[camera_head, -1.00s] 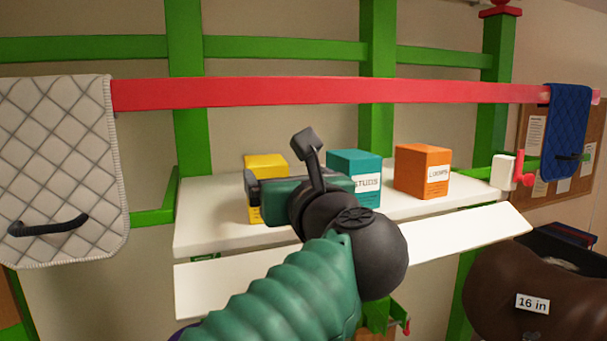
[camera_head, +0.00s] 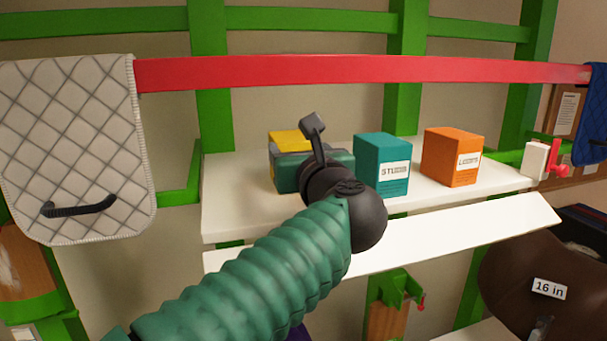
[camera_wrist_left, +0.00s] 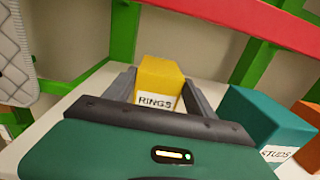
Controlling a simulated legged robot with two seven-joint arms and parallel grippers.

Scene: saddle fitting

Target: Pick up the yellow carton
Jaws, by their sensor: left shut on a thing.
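The yellow carton (camera_head: 288,140) stands on the white shelf (camera_head: 226,210), left of a teal carton. In the head view my left gripper (camera_head: 290,158) covers most of it. In the left wrist view the yellow carton (camera_wrist_left: 160,80), labelled RINGS, is upright between the two fingers of my left gripper (camera_wrist_left: 158,90). The gripper is shut on it. Whether the carton's base touches the shelf is hidden. My right gripper is not in view.
The teal STUDS carton (camera_head: 382,165) stands close to the right of my gripper, with an orange carton (camera_head: 453,157) beyond it. A red rail (camera_head: 360,70) runs across above the shelf. A quilted pad (camera_head: 70,140) hangs at the left.

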